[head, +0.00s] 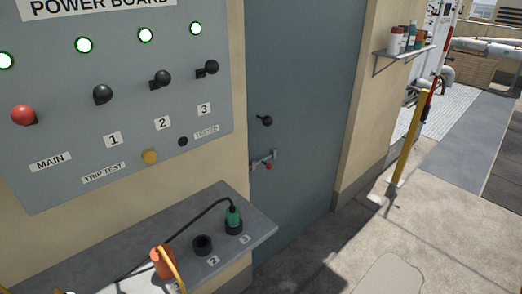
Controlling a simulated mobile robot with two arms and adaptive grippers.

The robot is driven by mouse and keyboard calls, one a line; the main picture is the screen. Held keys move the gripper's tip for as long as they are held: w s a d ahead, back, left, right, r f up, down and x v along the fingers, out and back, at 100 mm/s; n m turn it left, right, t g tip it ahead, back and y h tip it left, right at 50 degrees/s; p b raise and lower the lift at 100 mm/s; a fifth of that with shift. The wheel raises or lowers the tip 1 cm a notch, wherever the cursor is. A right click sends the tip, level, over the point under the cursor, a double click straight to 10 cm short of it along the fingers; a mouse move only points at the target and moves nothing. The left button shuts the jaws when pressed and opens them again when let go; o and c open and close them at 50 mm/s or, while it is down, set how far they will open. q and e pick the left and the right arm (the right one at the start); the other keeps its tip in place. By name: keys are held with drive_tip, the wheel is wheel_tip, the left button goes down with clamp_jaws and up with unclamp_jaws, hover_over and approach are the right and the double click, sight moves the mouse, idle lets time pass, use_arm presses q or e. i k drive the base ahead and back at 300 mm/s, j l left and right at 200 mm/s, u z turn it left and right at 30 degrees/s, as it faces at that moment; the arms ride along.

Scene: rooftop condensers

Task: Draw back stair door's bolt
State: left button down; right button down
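The stair door (300,90) is a tall blue-grey door in the beige wall, and it looks shut. Its bolt (262,160) is a small grey metal bar at the door's left edge, below a black door knob (265,121). A small red knob (268,166) sits at the bolt's right end. The bolt appears to reach toward the left jamb, but its exact position is too small to tell.
A grey power board (120,80) with levers and lit lamps hangs left of the door. Below it a grey shelf (262,226) juts out, bearing a green plug (233,217) and an orange plug (163,262). A yellow post (408,140) stands right. The paving before the door is clear.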

sight(269, 165)
drive_tip(key=i+l+u, duration=0.1)
drive_tip(key=i+l, duration=0.2)
drive_tip(key=i, duration=0.15)
drive_tip(key=i+l, duration=0.3)
drive_tip(key=i, duration=0.15)
drive_tip(key=i+u, duration=0.05)
